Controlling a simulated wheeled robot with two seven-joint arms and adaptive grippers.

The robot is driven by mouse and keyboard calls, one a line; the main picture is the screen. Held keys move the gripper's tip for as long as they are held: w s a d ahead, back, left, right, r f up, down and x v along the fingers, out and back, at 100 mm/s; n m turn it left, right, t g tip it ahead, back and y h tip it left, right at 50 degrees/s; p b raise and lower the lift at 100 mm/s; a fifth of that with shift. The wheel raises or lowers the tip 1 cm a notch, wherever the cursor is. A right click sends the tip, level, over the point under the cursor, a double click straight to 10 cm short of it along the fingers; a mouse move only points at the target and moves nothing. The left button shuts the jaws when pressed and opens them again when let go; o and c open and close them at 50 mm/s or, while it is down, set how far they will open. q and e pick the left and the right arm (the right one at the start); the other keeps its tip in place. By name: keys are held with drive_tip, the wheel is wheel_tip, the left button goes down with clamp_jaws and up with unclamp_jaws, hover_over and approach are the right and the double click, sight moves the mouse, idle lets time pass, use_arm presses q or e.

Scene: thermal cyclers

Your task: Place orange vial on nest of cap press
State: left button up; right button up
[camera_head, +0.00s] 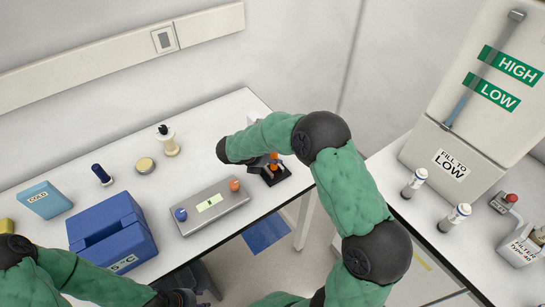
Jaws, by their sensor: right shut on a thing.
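My right arm, in green covering, reaches over the back right of the left-hand table. Its gripper (265,163) is small in the view and partly hidden by the arm. It is shut on the orange vial (274,157), which shows as a small patch of orange. Just below is a dark, black-based device (274,177), apparently the cap press, near the table's right edge. Its nest is too small and covered to make out, and I cannot tell whether the vial touches it. My left gripper (180,298) is at the bottom edge, dark and partly cut off.
A grey box (212,207) with a display, a blue knob and an orange knob stands left of the press. A blue cooler (112,232), a COLD pack (45,199) and small bottles (166,141) stand farther left. The right-hand counter holds white vials (414,183) and a dispenser.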

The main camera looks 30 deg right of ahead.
drive_tip(key=shift+f, duration=0.4)
drive_tip(key=shift+f+b, duration=0.2)
drive_tip(key=shift+b, duration=0.15)
drive_tip(key=o, duration=1.2)
drive_tip(key=shift+r, duration=0.3)
drive_tip(key=p+v, duration=0.2)
drive_tip(key=v, duration=1)
drive_tip(key=shift+r+p, duration=0.35)
drive_tip(key=shift+p, duration=0.05)
